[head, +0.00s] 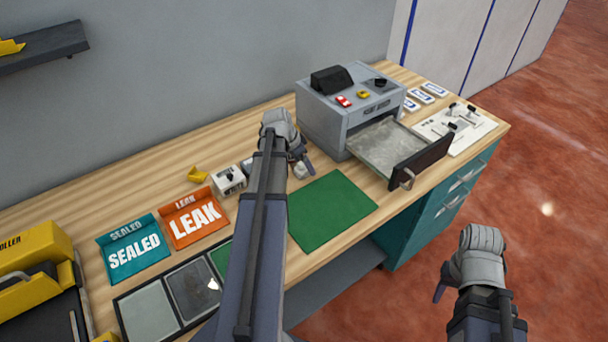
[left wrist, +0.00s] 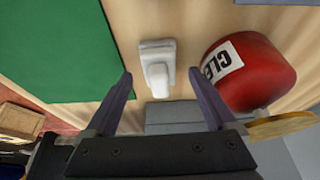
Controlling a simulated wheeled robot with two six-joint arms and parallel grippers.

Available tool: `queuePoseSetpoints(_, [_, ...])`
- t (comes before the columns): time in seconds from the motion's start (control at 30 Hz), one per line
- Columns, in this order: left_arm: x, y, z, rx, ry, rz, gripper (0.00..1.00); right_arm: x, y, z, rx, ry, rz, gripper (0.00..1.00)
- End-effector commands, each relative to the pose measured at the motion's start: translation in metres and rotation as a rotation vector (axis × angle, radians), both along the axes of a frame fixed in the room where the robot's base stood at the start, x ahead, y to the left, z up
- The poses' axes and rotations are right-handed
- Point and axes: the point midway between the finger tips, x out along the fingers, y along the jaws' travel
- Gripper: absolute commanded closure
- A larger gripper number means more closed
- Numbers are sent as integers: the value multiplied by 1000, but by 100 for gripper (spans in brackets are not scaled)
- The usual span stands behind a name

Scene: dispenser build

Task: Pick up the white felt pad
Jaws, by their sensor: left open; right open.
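A small white two-part piece (left wrist: 157,65), which looks like the felt pad, lies on the wooden bench in the left wrist view. It has a flat block and a narrower rounded part. My left gripper (left wrist: 160,76) is open above it, with one finger on each side and no visible contact. In the head view my left gripper (head: 299,165) is over the bench behind the green mat (head: 332,210), and the arm hides much there. My right gripper (head: 446,284) is open and empty, off the bench over the red floor.
A red container (left wrist: 255,72) with a white label stands close beside one left finger. A grey machine (head: 345,108) with an open drawer (head: 385,148) stands behind right.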

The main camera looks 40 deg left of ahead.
Motion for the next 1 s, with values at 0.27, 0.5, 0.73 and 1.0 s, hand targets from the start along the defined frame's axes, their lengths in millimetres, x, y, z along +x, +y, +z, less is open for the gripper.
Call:
queuePoseSetpoints(0.27, [4, -1, -9, 0, 0, 0, 10, 0, 0, -9, 0, 0, 0, 50])
queuePoseSetpoints(0.5, [4, -1, -9, 0, 0, 0, 29, 0, 0, -9, 0, 0, 0, 50])
queuePoseSetpoints(0.73, [4, -1, -9, 0, 0, 0, 55, 0, 0, -9, 0, 0, 0, 50])
queuePoseSetpoints(1.0, [4, -1, -9, 0, 0, 0, 85, 0, 0, -9, 0, 0, 0, 50])
